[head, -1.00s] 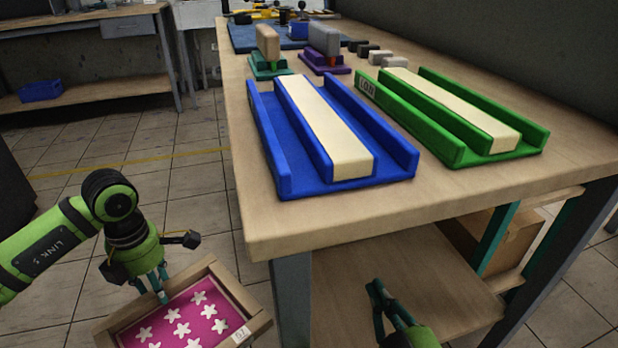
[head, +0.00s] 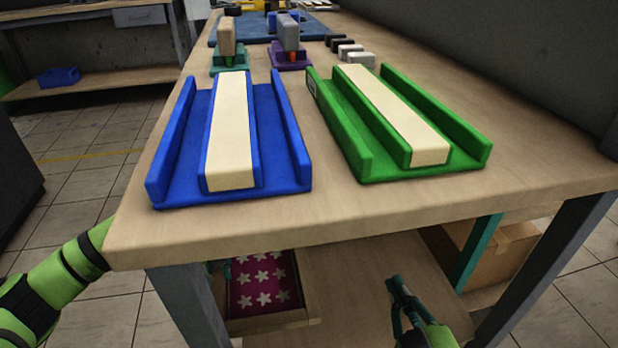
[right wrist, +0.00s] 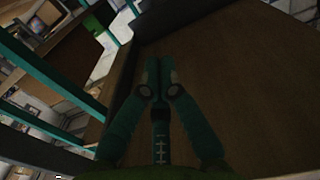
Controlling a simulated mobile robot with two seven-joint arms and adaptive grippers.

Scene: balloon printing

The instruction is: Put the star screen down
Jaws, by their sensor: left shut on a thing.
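The star screen (head: 264,281), a wooden frame with white stars on a magenta field, is below the tabletop at the near end of the table, over the lower shelf. Its upper part is hidden by the table edge. My left gripper (head: 226,270) is shut on the screen's left side. It is mostly hidden behind the table edge and leg. I cannot tell whether the screen touches the shelf. My right gripper (head: 396,289) is empty, right of the screen below the tabletop. In the right wrist view its fingertips (right wrist: 160,70) are together.
A blue rack (head: 170,187) and a green rack (head: 368,165), each with a cream block, stand on the tabletop (head: 420,210). Table legs (head: 190,305) flank the lower shelf (head: 352,297). A cardboard box (head: 497,250) sits on the shelf's right.

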